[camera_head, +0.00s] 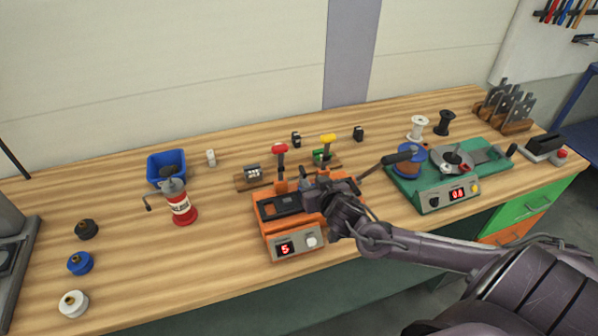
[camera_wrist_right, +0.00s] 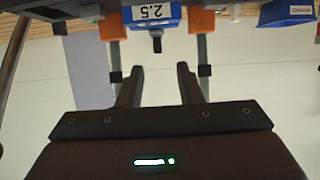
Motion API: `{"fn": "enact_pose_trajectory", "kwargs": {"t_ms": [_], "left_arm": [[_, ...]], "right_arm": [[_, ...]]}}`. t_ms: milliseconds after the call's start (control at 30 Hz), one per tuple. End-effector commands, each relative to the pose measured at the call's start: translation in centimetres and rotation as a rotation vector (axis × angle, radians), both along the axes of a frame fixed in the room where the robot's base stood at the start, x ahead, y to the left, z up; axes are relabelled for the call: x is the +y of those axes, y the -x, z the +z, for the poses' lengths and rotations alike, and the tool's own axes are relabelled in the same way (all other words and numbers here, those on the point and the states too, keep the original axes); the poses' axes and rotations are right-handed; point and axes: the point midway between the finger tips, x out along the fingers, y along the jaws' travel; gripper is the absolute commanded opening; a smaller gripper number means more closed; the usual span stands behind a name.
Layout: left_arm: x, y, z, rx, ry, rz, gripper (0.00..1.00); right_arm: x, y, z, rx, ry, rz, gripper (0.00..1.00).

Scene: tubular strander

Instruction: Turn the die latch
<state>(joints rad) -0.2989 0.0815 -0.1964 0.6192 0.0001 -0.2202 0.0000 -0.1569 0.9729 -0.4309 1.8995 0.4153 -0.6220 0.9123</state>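An orange machine (camera_head: 268,222) with a red display reading 5 stands mid-bench in the head view. My right gripper (camera_head: 318,184) is over its right rear part and hides some of it. In the right wrist view the right gripper (camera_wrist_right: 160,68) is open, with a gap between its two dark fingers. A blue die block (camera_wrist_right: 153,14) labelled 2.5 shows upside down beyond the fingertips. A small dark knob (camera_wrist_right: 157,44), perhaps the die latch, sticks out from it, roughly in line with the gap. I cannot see contact. My left gripper is not in view.
A green machine (camera_head: 432,197) with a dark-handled lever stands to the right. Red and yellow levers rise behind the orange machine.

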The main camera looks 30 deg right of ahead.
Motion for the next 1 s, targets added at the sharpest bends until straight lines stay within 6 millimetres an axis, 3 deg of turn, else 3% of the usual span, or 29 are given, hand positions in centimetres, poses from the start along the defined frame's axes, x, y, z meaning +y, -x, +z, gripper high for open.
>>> {"fn": "enact_pose_trajectory", "kwargs": {"t_ms": [500,933,1000], "left_arm": [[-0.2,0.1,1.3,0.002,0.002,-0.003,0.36],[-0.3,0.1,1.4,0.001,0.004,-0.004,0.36],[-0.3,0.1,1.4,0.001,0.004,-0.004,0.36]], "right_arm": [[-1.5,-6.0,-2.4,-0.002,-0.001,-0.003,0.33],[-1.6,-6.8,-2.9,0.001,0.000,0.000,0.33],[-1.6,-6.8,-3.0,0.001,0.000,0.000,0.25]]}}
